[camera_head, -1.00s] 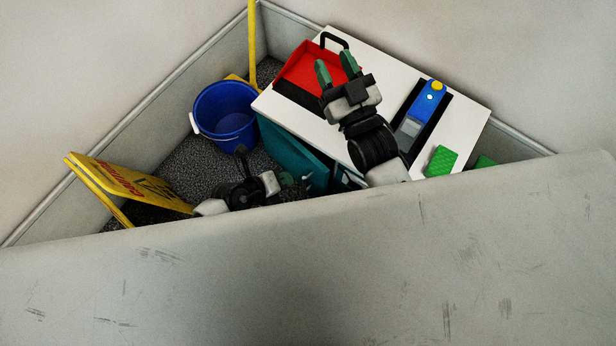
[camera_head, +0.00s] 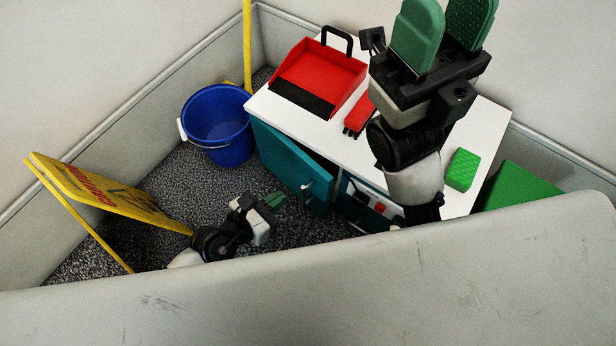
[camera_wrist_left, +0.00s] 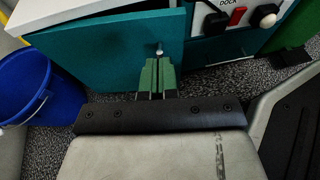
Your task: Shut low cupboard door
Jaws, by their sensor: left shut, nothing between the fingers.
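The teal low cupboard door (camera_head: 285,163) stands ajar at the front of the white-topped cabinet, with its handle (camera_head: 307,186) near its free edge. In the left wrist view the door (camera_wrist_left: 110,55) fills the upper left, with its small handle (camera_wrist_left: 159,48) just beyond my fingertips. My left gripper (camera_head: 280,198) is shut and empty, low in front of the door. Its fingers also show in the left wrist view (camera_wrist_left: 157,75); I cannot tell whether they touch the door. My right gripper (camera_head: 443,30) is open and empty, raised above the cabinet.
A blue bucket (camera_head: 220,125) stands left of the cabinet, near the door's hinged side. A yellow caution sign (camera_head: 105,190) stands at the left. On the cabinet top (camera_head: 285,116) are a red dustpan (camera_head: 325,75) and a green sponge (camera_head: 462,168). Dark carpet in front is partly clear.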

